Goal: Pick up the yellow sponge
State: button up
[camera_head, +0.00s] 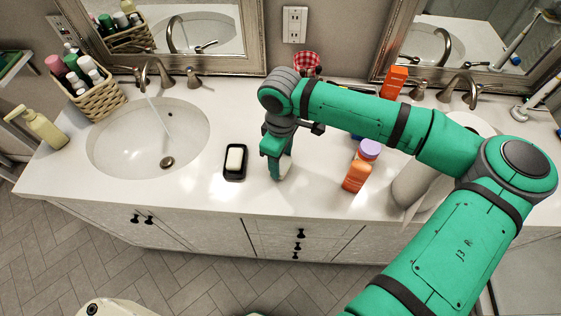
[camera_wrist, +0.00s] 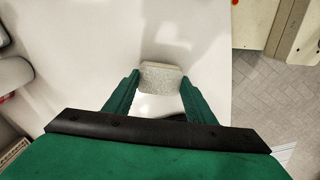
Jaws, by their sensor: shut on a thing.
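A small pale, speckled block that I take to be the sponge (camera_wrist: 161,77) sits between my fingertips in the wrist view; it looks greyish-beige rather than clearly yellow. My gripper (camera_wrist: 159,82) is shut on it, one finger on each side. In the head view my gripper (camera_head: 279,171) points down at the counter, right of the black soap dish. A pale sliver of the sponge (camera_head: 286,166) shows beside the fingers; the rest is hidden by them. I cannot tell whether the sponge touches the counter.
A black dish (camera_head: 235,175) with a pale soap bar stands just left of my gripper. An orange bottle (camera_head: 356,176) stands to the right, under my arm. The sink basin (camera_head: 120,150) is at left. The counter's front edge is close to my gripper.

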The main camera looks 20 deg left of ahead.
jog(key=s+r, duration=1.1)
jog(key=s, duration=0.3)
jog(key=shift+a+r, duration=0.15)
jog(key=shift+a, duration=0.1)
jog(key=shift+o, duration=0.7)
